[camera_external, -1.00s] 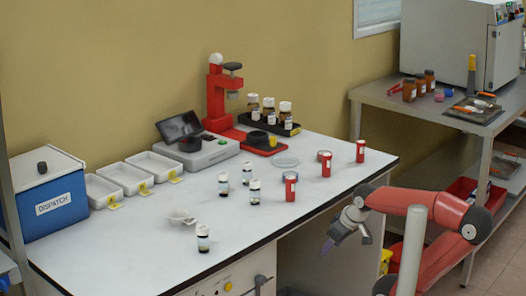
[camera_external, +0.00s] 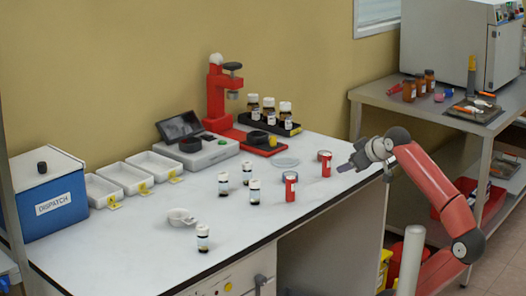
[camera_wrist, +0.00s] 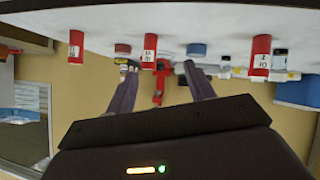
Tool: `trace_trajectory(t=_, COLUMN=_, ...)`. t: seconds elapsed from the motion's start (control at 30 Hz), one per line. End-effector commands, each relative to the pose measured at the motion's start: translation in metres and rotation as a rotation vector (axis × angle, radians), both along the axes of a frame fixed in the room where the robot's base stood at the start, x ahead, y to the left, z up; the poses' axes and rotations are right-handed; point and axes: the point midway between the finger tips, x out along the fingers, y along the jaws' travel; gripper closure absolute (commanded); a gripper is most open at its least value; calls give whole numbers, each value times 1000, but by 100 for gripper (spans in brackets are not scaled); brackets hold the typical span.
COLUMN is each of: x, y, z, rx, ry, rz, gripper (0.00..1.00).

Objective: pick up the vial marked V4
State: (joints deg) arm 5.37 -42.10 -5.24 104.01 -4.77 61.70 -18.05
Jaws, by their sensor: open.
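No label reading V4 can be made out. Several small white-capped vials stand on the white bench in the external view: one at the front (camera_external: 202,238), one in the middle (camera_external: 254,192), and two behind it (camera_external: 223,184) (camera_external: 247,172). Red labelled cylinders stand to their right, including one (camera_external: 290,186) and another (camera_external: 326,164).
A black rack (camera_external: 268,122) of brown bottles and a red press (camera_external: 216,95) stand at the back. White trays (camera_external: 125,175), a blue dispatch box (camera_external: 48,200) and a small white dish (camera_external: 182,216) are on the left.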

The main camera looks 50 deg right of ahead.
Motion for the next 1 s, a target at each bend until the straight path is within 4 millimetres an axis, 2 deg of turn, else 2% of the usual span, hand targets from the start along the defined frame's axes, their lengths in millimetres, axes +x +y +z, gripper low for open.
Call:
trace_trajectory(t=0.03, x=23, y=11, z=-5, rx=26, ry=4, rz=65, gripper=46)
trace_trajectory(t=0.17, x=74, y=43, z=-11, rx=104, ry=19, rz=242, gripper=46)
trace_trajectory(t=0.3, x=133, y=80, z=-15, rx=199, ry=-7, rz=442, gripper=46)
trace_trajectory(t=0.4, x=171, y=102, z=-15, rx=260, ry=-49, rz=563, gripper=46)
trace_trajectory(t=0.5, x=197, y=117, z=-12, rx=302, ry=-93, rz=642, gripper=46)
trace_trajectory(t=0.7, x=218, y=130, z=-11, rx=332, ry=-129, rz=696, gripper=46)
trace_trajectory(t=1.0, x=244, y=149, z=-27, rx=334, ry=-128, rz=693, gripper=46)
